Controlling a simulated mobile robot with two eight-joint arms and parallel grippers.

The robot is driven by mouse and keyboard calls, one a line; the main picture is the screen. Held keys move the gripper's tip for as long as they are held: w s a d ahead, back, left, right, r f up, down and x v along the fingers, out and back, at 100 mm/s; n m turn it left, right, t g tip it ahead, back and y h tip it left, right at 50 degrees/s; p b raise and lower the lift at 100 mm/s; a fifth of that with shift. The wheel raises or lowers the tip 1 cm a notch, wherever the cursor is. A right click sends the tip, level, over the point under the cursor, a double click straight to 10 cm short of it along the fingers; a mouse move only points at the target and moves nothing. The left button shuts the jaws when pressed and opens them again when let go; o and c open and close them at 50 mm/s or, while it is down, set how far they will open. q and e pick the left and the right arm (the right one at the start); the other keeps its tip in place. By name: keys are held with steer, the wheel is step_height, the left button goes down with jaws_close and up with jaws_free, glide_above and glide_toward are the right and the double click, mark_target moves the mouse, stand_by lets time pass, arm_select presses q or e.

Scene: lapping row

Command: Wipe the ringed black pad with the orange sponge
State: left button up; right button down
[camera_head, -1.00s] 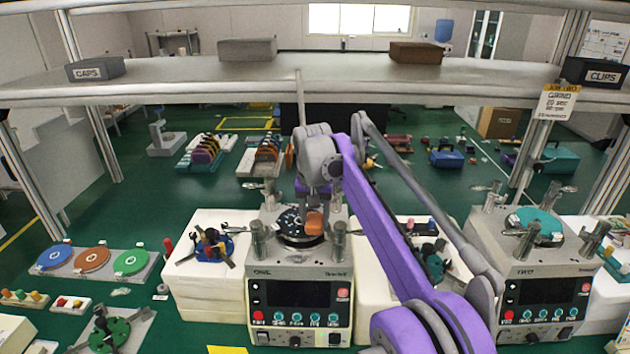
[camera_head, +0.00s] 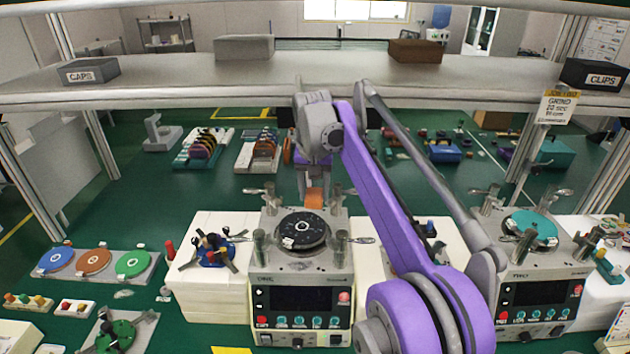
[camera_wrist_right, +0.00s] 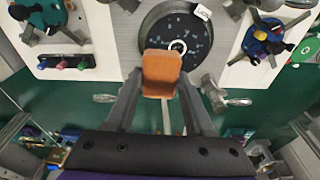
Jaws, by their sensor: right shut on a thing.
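The black pad (camera_head: 302,231) is a round disc with a white ring mark, set on top of the left machine. In the right wrist view the pad (camera_wrist_right: 178,36) carries scattered pale bluish specks. My right gripper (camera_head: 314,184) is shut on the orange sponge (camera_head: 315,197), beyond the pad's far edge in the head view. In the right wrist view the sponge (camera_wrist_right: 162,70) sits between the fingers and overlaps the pad's rim; the specks beside it are uncovered. The sponge looks raised off the pad, but the gap is hard to judge. My left gripper is not in view.
Clamp posts (camera_head: 259,246) stand around the pad. A second machine (camera_head: 540,285) with a teal pad (camera_head: 531,228) is at right. A rack of blue, orange and green discs (camera_head: 96,263) is at left. A grey shelf (camera_head: 340,80) crosses above.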

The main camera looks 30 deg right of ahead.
steer(key=shift+s+f, duration=0.1)
steer(key=shift+s, duration=0.65)
steer(key=shift+w+d+r, duration=0.1)
steer(key=shift+w+r, duration=0.15)
steer(key=shift+r, duration=3.2)
steer(key=shift+f, duration=0.1)
